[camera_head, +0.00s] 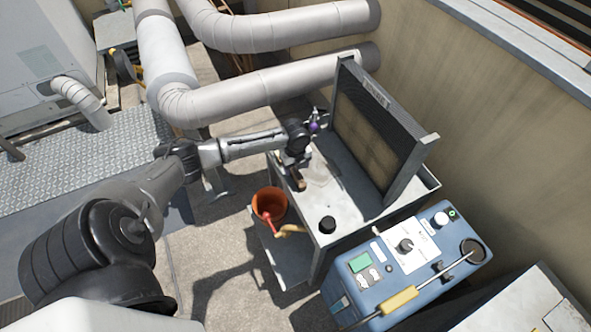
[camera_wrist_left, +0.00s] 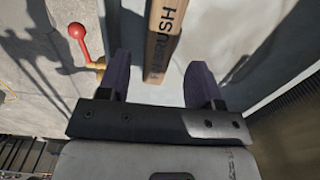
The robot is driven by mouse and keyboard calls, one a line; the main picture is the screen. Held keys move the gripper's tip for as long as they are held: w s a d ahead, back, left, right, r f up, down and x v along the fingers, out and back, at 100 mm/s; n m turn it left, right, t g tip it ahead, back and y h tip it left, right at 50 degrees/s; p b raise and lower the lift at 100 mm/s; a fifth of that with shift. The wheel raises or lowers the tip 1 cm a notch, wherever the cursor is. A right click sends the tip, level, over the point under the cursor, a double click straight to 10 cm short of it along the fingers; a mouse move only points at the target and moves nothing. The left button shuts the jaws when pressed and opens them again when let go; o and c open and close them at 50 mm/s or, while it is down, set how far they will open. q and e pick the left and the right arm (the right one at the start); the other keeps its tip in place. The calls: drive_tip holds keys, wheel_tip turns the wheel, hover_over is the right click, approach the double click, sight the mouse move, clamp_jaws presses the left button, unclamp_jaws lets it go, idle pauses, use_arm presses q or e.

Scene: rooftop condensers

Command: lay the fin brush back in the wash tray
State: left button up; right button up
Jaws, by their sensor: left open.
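The fin brush (camera_head: 300,184) shows as a short brown wooden piece on the pale wash tray (camera_head: 352,206), near its left side. In the left wrist view its wooden handle (camera_wrist_left: 163,35), with dark lettering, runs between the two purple fingers. My left gripper (camera_head: 296,163) is above the tray's left side, close to the brush. It is open, with a gap between the handle and each finger (camera_wrist_left: 163,82). The far end of the brush is cut off in the wrist view and partly hidden in the head view. My right gripper is out of view.
A finned coil panel (camera_head: 374,135) stands upright on the tray's right. An orange bucket (camera_head: 270,204) and a red-handled valve (camera_wrist_left: 77,33) are at the left edge. A blue machine (camera_head: 405,262) stands in front.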

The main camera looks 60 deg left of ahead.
sight(296, 173)
use_arm(q)
wheel_tip(296, 173, up, 7)
drive_tip(key=p, duration=0.2)
drive_tip(key=s+d+f, duration=0.2)
drive_tip(key=d, duration=0.2)
drive_tip(key=s+d+f+n, duration=0.1)
drive_tip(key=s+d, duration=0.1)
drive_tip(key=d, duration=0.3)
drive_tip(key=s+d+f+n, duration=0.1)
drive_tip(key=s+d+f, duration=0.1)
drive_tip(key=d, duration=0.3)
drive_tip(key=shift+s+d+f+h, duration=0.1)
drive_tip(key=shift+f+h, duration=0.2)
drive_tip(key=shift+f, duration=0.05)
drive_tip(key=s+d+n+t, duration=0.1)
drive_tip(key=s+d+n, duration=0.4)
drive_tip(key=d, duration=0.4)
drive_tip(key=s+d+r+n+t, duration=0.2)
drive_tip(key=s+d+r+n, duration=0.2)
drive_tip(key=s+n, duration=0.6)
drive_tip(key=shift+s+r+t, duration=0.3)
drive_tip(key=shift+s+r, duration=0.55)
drive_tip(key=shift+r, duration=0.1)
drive_tip(key=shift+d, duration=0.15)
